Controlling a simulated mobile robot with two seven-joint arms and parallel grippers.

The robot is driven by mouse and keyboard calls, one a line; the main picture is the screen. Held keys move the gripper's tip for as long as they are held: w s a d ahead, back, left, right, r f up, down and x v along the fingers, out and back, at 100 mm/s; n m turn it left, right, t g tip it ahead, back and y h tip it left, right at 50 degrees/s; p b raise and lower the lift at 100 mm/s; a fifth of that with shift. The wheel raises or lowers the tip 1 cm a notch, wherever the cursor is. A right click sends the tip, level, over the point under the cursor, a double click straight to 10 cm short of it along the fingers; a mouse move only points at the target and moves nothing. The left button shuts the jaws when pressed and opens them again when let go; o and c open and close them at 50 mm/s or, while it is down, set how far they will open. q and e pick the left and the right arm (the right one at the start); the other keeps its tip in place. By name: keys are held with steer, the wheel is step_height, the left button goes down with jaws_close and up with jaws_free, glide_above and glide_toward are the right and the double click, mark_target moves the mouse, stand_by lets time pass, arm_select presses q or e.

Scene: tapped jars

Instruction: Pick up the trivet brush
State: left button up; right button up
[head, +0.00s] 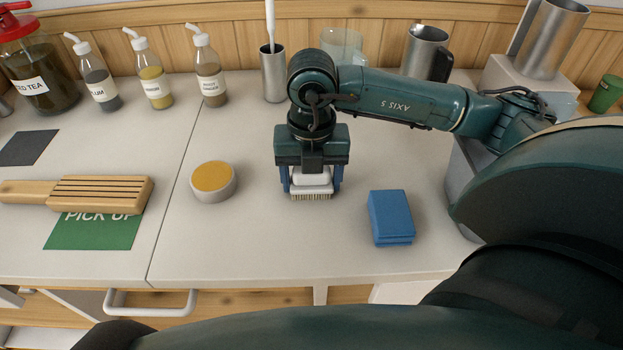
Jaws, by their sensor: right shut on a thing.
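A white brush (311,191) with pale bristles pointing down is between the blue fingers of my right gripper (311,182). The gripper points straight down and is shut on the brush's white body. The upper part of the brush is hidden by the gripper. The bristles are at or close above the white counter (270,235); I cannot tell whether they touch it. My left gripper is not in view.
A blue sponge-like block (391,216) lies to the right, and a round tin with a yellow top (213,181) to the left. A slotted wooden paddle (100,193) lies over a green "PICK UP" mat (93,232). Bottles and metal cups stand behind.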

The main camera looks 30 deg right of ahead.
steer(key=c, duration=0.4)
